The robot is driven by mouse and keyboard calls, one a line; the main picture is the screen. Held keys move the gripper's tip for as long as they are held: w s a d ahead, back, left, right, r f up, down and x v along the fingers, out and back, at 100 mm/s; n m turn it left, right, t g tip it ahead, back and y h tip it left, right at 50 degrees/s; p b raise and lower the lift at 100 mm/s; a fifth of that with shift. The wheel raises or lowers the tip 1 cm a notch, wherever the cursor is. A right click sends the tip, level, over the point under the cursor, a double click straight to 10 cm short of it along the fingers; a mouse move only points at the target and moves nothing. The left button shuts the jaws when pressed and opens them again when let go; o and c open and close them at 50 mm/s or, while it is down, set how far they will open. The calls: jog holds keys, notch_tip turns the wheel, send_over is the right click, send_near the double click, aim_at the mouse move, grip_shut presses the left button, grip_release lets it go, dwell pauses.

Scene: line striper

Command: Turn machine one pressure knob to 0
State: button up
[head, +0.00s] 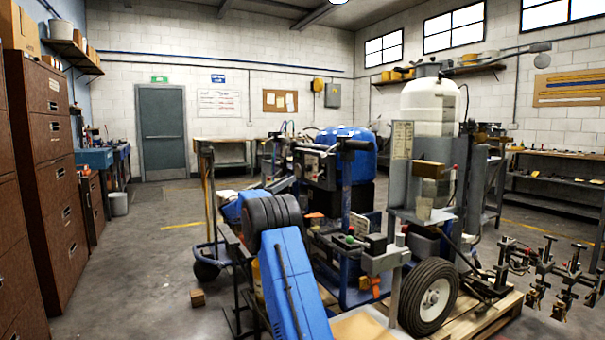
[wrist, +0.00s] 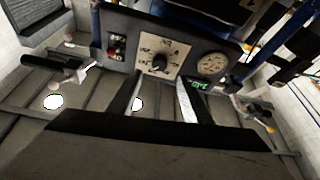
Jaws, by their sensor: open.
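In the wrist view a dark control panel (wrist: 137,28) carries a black knob (wrist: 160,61) on a pale dial plate (wrist: 149,48). Small print rings the knob; its setting is too small to read. My gripper (wrist: 159,84) is open and empty. Its two fingers point toward the panel, their tips just below the knob and to either side in the picture. I cannot tell how far they are from the knob. In the head view my blue arm hides the gripper. A machine with a blue tank (head: 346,142) stands beyond it; I see no machine number.
A machine with a white tank (head: 428,103) stands on a pallet (head: 487,316) at right.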

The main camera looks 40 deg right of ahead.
aim_at(306, 169)
jog(key=x, duration=0.9)
jog(key=shift+s+d+r, duration=0.1)
jog(key=shift+d, duration=0.05)
jog(key=shift+c, duration=0.7)
jog(key=c, duration=0.9)
